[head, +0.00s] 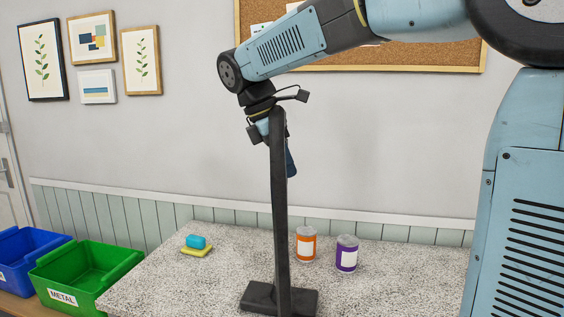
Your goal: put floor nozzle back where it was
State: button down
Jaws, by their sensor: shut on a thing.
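My gripper (265,130) is in the upper middle of the head view, pointing down high above the speckled table. It is shut on a dark blue piece, which I take to be the floor nozzle (291,162). Only a narrow part of the nozzle shows, at the right edge of a tall black post (280,210). The post hides the rest of it and part of the fingers. The post rises from a flat black base (258,297) on the table. I cannot tell whether the nozzle touches the post.
An orange can (305,244) and a purple can (347,254) stand right of the post. A blue and yellow sponge pair (196,245) lies at the left. Green (90,270) and blue (28,250) bins stand left of the table (175,285). The table between sponges and post is clear.

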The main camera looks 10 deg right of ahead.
jog(key=c, duration=0.6)
grip_release()
jog(key=v, duration=1.2)
jog(key=s+d+f+m+t+y, duration=0.1)
jog(key=s+d+f+m, duration=0.4)
jog(key=d+f+m, duration=0.1)
jog(key=s+d+f+m+t+y, duration=0.2)
jog(key=s+d+f+m, duration=0.4)
jog(key=d+f, duration=0.1)
jog(key=s+d+f+m+t+y, duration=0.1)
jog(key=s+d+f+m+t, duration=0.1)
jog(key=s+d+f+m, duration=0.4)
jog(key=shift+d+f+m, duration=0.15)
jog(key=shift+f+m, duration=0.15)
jog(key=shift+f, duration=0.45)
jog(key=shift+d+f+m, duration=0.15)
jog(key=shift+f+m, duration=0.15)
jog(key=shift+f, duration=0.4)
